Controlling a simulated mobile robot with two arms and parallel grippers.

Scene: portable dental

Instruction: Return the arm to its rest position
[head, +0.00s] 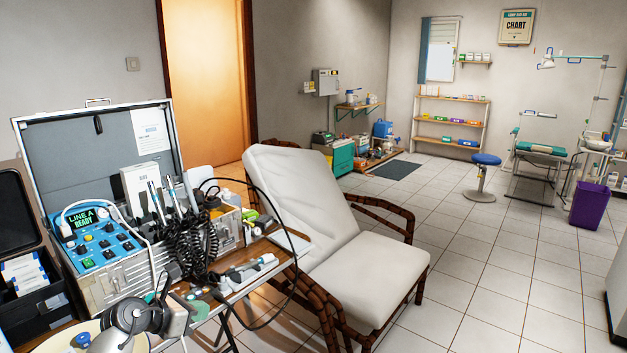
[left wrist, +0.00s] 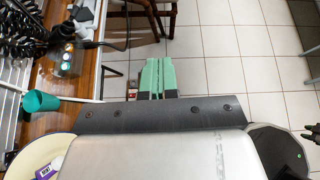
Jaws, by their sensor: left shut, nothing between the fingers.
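My left gripper (head: 197,310) is low in the head view, beside the wooden work surface with the dental unit. In the left wrist view its two green fingers (left wrist: 152,64) lie side by side, shut with nothing between them. They point out over the tiled floor, just right of the work surface's edge.
An open case with a blue control panel (head: 100,238) stands on the work surface (left wrist: 88,75), with coiled black hoses. A teal cup (left wrist: 40,102) is left of the gripper. A cream reclining chair (head: 365,275) is close on the right. Tiled floor (left wrist: 225,45) lies below the fingers.

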